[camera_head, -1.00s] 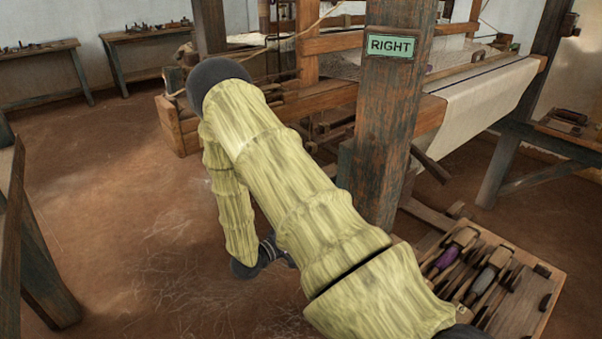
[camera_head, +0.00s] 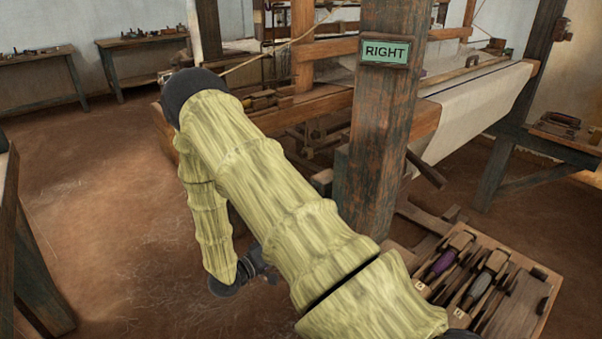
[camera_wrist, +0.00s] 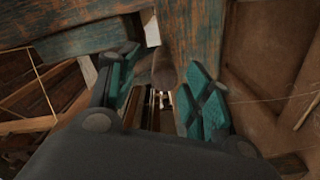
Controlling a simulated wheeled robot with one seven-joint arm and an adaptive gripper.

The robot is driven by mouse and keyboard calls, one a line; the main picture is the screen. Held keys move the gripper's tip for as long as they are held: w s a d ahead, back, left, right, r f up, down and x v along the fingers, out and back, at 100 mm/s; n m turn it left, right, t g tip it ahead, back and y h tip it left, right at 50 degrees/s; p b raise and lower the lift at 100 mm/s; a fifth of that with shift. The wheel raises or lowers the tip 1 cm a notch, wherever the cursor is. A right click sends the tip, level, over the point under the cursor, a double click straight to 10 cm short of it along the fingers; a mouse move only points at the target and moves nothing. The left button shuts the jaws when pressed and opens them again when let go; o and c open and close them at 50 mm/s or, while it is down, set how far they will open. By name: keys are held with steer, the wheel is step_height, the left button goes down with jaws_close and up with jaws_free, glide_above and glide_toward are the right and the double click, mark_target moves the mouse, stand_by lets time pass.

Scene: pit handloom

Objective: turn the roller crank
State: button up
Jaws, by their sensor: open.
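My gripper (camera_wrist: 163,88) is open in the wrist view, with a teal-padded finger on each side and a gap between them. A round brown wooden piece (camera_wrist: 164,68) shows in that gap, in front of a worn blue-brown timber; I cannot tell if it is the roller crank. In the head view a dark wooden bar (camera_head: 427,170) sticks out beside the post under the cloth roller; it may be a crank handle.
The thick loom post (camera_head: 384,130) with a green RIGHT sign (camera_head: 385,51) stands close beside my arm. A wooden tray (camera_head: 512,290) of shuttles lies at lower right. White cloth (camera_head: 480,105) hangs over the front beam.

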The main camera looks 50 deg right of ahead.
steer(key=a, duration=0.6)
steer(key=shift+w+a, duration=0.2)
steer(key=shift+w, duration=0.25)
steer(key=s+a+f+n+t+y+p, duration=0.45)
steer(key=a+f+t+y+p, duration=0.3)
steer(key=a+f+y, duration=0.3)
steer(key=s+a+n+g+y+p, duration=0.1)
steer(key=s+a+g+y+p, duration=0.1)
steer(key=s+a, duration=0.4)
steer(key=s+a+f+n+g+y+p, duration=0.1)
steer(key=s+a+y, duration=0.4)
steer(key=s, duration=0.9)
steer(key=shift+s+a+g+p, duration=0.2)
steer(key=shift+a+g+p, duration=0.35)
steer(key=shift+a+g, duration=0.35)
steer(key=shift+f, duration=0.1)
